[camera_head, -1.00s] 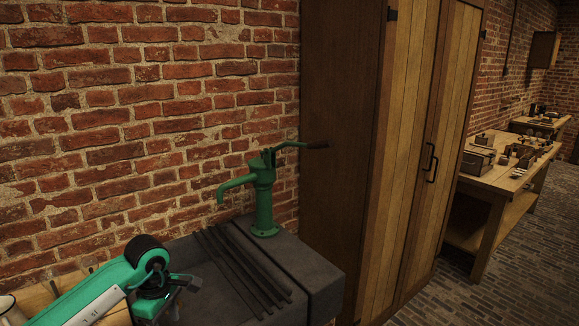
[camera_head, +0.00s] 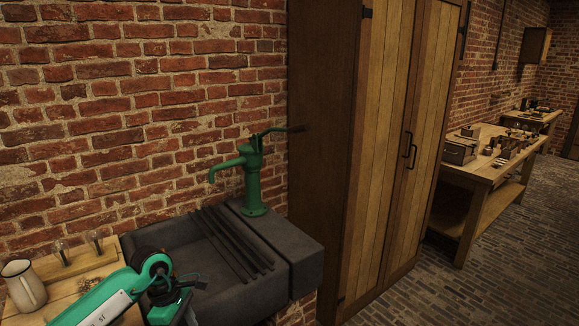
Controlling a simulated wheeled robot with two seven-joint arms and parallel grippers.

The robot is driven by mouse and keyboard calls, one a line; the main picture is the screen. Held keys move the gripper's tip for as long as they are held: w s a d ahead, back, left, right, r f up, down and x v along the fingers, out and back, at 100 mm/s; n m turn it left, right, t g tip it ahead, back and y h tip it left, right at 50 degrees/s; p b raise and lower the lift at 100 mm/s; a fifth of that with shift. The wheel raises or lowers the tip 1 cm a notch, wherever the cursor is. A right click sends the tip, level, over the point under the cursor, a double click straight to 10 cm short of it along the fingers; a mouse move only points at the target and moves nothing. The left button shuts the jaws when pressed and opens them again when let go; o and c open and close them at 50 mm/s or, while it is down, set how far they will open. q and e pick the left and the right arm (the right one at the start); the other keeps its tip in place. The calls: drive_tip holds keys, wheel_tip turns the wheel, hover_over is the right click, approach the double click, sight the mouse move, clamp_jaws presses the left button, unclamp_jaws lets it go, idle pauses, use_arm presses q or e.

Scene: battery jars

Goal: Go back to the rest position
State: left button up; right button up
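My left arm comes in from the lower left, green and white with a black joint. Its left gripper (camera_head: 182,303) is at the arm's end, low in the view, over the front left part of the dark stone sink (camera_head: 222,291). The fingers are small and partly hidden by the wrist, so I cannot tell whether they are open or shut. I see no object clearly held in it. My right gripper is not in view.
A green hand pump (camera_head: 253,180) stands on the sink's back right. A white mug (camera_head: 24,285) stands on the wooden counter (camera_head: 77,275) at left. A tall wooden cabinet (camera_head: 375,150) stands right of the sink. A workbench (camera_head: 490,172) with tools is farther right. Brick floor (camera_head: 455,295) is clear.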

use_arm(q)
drive_tip(key=w+d+f+n+t+h, duration=0.1)
drive_tip(key=d+f+n+t+h, duration=0.2)
drive_tip(key=d+f+n+h, duration=0.95)
drive_tip(key=s+a+f+n+t+y, duration=0.25)
drive_tip(key=a+f+n+t, duration=0.2)
drive_tip(key=f+n, duration=0.65)
drive_tip(key=s+a+f+n+t+y, duration=0.1)
drive_tip(key=a+f+n+t+y, duration=0.35)
drive_tip(key=f+n, duration=0.6)
drive_tip(key=s+a+f+n+g+y, duration=0.1)
drive_tip(key=s+a+f+n+y, duration=0.3)
drive_tip(key=s+f, duration=0.5)
drive_tip(key=s+a+f+n+g+y, duration=0.2)
drive_tip(key=s+f+n, duration=0.5)
drive_tip(key=s+f, duration=0.15)
drive_tip(key=s+f+n+g, duration=0.2)
drive_tip(key=s+f, duration=0.1)
drive_tip(key=s, duration=0.7)
drive_tip(key=s+f+n+g+y, duration=0.1)
drive_tip(key=s+f+n+g, duration=0.1)
drive_tip(key=s, duration=0.8)
drive_tip(key=s+f+n+g+y, duration=0.1)
drive_tip(key=s+f+n+g, duration=0.2)
drive_tip(key=s, duration=0.7)
drive_tip(key=shift+s+d+f+n, duration=0.3)
drive_tip(key=shift+f+n, duration=0.2)
drive_tip(key=shift+f, duration=0.35)
drive_tip(key=shift+w+d, duration=0.1)
